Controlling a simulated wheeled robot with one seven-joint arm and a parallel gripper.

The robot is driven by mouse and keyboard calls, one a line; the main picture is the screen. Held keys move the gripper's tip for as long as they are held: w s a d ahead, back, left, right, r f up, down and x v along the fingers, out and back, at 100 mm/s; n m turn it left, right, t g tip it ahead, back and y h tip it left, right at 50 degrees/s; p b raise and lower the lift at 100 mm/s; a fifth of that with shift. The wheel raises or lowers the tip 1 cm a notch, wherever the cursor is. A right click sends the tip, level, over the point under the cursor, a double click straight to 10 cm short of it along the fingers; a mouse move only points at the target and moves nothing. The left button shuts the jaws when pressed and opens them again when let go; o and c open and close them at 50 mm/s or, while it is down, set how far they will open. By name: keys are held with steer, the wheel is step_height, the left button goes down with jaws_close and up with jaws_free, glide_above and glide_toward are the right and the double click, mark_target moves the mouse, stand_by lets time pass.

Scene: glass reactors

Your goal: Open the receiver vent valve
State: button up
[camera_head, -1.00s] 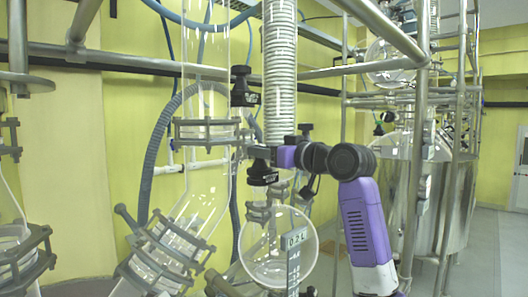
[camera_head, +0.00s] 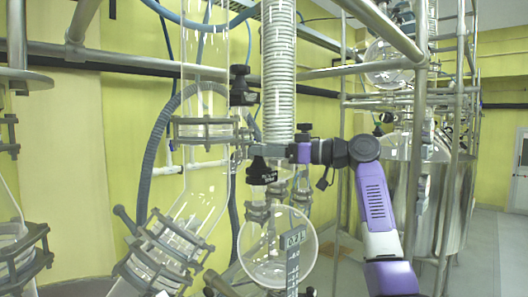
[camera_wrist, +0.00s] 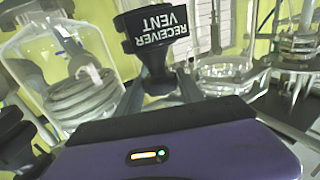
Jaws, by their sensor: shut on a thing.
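The receiver vent valve has a black handle (camera_wrist: 158,42) with white lettering "RECEIVER VENT", upside down in the wrist view. The handle also shows in the head view (camera_head: 261,172), below the coiled glass column and above the round glass receiver (camera_head: 278,248). My gripper (camera_wrist: 158,92) is shut on the handle's narrower stem, with one finger on each side. In the head view my gripper (camera_head: 280,151) reaches the valve from the right, roughly level. The inside of the valve cannot be seen.
A similar black valve handle (camera_head: 241,85) sits higher up, left of the coiled column (camera_head: 279,75). Glass vessels with clamp rings (camera_head: 165,250) stand at the left. Metal frame pipes (camera_head: 415,170) and a steel tank (camera_head: 440,195) stand at the right.

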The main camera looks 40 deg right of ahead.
steer(key=shift+d+n+g+y, duration=0.1)
steer(key=shift+n+g+y, duration=0.55)
steer(key=shift+y, duration=0.35)
steer(key=o, duration=1.4)
steer(key=shift+t+h, duration=0.35)
steer(key=shift+h, duration=0.05)
